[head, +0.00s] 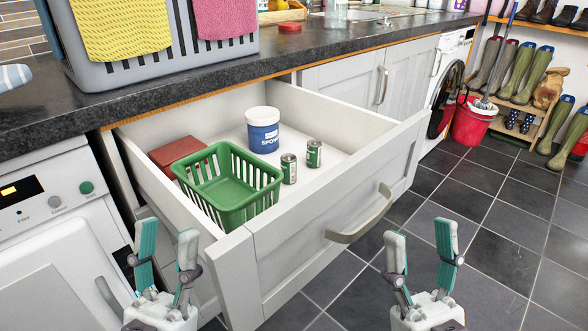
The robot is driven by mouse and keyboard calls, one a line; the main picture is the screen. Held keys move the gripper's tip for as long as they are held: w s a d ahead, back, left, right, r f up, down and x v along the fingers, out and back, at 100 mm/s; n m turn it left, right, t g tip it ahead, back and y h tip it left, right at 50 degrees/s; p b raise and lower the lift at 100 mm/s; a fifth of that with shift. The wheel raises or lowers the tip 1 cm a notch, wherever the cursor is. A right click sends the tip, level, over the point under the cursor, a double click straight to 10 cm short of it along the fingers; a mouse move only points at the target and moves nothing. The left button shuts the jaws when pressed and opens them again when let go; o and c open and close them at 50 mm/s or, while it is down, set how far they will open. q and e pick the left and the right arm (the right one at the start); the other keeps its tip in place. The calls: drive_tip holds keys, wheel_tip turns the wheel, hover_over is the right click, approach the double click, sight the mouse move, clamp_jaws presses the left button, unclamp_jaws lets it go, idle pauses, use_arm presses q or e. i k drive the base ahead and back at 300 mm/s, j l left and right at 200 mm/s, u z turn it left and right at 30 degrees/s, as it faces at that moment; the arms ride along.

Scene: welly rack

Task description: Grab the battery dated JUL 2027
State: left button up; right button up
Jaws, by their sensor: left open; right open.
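Two small green-and-silver batteries stand upright in the open white drawer (345,188). One battery (289,169) is close to the right side of the green basket, and the other battery (314,154) is a little further back and right. Their labels are too small for me to read a date. My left gripper (166,238) is open and empty, in front of the drawer's left side. My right gripper (420,240) is open and empty, to the right of the drawer front and its handle. Neither gripper touches a battery.
The drawer also holds a green basket (226,205), a blue-and-white tub (263,138) and a reddish-brown box (178,152). The dark countertop (290,50) overhangs behind. A washing machine (65,215) stands left. Floor at right is clear up to a red bucket (472,125).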

sight(288, 160)
drive_tip(key=k+l+u, duration=0.2)
drive_tip(key=l+u, duration=0.2)
drive_tip(key=k+l+u, duration=0.3)
drive_tip(key=l+u, duration=0.15)
